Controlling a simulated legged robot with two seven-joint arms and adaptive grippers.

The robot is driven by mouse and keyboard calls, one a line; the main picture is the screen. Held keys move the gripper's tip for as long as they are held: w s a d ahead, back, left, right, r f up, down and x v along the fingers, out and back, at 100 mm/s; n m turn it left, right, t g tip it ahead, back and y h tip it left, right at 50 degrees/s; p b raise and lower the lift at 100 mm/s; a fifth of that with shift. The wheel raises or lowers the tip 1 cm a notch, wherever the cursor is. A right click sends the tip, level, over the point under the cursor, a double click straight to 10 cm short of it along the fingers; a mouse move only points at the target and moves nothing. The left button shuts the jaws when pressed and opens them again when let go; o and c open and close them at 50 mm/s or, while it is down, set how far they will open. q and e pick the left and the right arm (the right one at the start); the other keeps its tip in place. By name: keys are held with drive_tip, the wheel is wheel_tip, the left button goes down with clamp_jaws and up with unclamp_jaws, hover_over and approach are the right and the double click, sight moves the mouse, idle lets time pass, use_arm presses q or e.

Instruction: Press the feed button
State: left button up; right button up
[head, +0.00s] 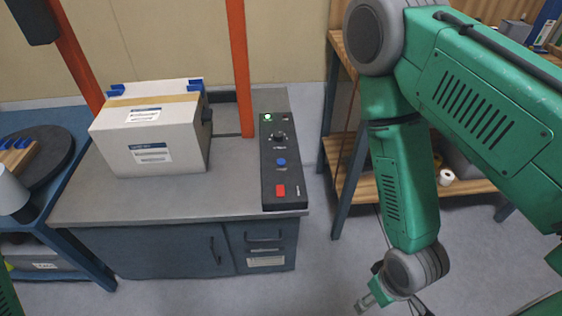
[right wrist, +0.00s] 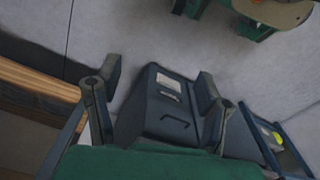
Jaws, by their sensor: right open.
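A black control panel (head: 268,196) lies along the right side of the grey bench top. My right gripper (head: 368,303) hangs low at the right, below bench-top height and apart from the panel. In the right wrist view its two fingers (right wrist: 160,78) are spread with nothing between them. My left gripper is out of view.
A taped carton (head: 150,147) stands on the bench (head: 75,205) left of the panel. A wooden shelf rack (head: 347,195) stands to the right. Bare floor (head: 320,275) lies between bench and gripper.

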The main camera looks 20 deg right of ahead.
idle(0.3)
clamp_jaws()
idle(1.2)
